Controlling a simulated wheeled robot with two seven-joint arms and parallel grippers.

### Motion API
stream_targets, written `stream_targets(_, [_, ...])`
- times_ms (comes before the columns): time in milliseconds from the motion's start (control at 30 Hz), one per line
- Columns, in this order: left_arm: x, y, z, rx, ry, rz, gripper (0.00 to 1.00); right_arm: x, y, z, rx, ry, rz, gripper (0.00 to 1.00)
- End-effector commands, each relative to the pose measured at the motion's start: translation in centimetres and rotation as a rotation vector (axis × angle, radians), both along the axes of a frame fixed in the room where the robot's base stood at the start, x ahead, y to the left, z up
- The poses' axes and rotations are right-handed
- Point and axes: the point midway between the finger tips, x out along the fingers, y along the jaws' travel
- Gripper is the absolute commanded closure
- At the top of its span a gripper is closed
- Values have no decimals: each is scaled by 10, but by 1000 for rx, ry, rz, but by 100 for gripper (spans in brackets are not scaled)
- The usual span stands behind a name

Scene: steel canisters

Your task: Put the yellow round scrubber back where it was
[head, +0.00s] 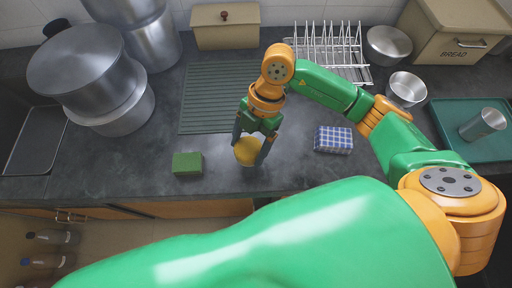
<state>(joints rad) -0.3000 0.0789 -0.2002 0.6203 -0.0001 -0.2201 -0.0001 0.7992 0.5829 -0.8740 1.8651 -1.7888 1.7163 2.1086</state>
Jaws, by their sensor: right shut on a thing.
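The yellow round scrubber (247,151) is held between the fingers of my right gripper (252,150), over the front middle of the dark counter. The right gripper points downward and is shut on it. I cannot tell whether the scrubber touches the counter or hangs just above it. A green sponge block (187,163) lies to its left, and a blue checked cloth block (333,139) lies to its right. My left gripper is not in view.
A ribbed green mat (208,97) lies behind the gripper. Large steel pots (88,75) stand at left. A white dish rack (330,48), steel cups (405,89), a bread box (455,38) and a green tray (455,112) are at right. The counter's front edge is close.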

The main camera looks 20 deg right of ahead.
Motion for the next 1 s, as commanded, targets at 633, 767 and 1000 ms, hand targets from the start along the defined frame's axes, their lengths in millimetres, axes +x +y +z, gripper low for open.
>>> stream_targets(633, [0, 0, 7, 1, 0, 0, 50, 6, -21, -59, 1, -1, 3, 80])
stream_targets(767, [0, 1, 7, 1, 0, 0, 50, 7, -21, -58, 1, -1, 3, 0])
stream_targets(1000, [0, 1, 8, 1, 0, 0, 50, 7, -21, -55, 0, -2, 2, 0])
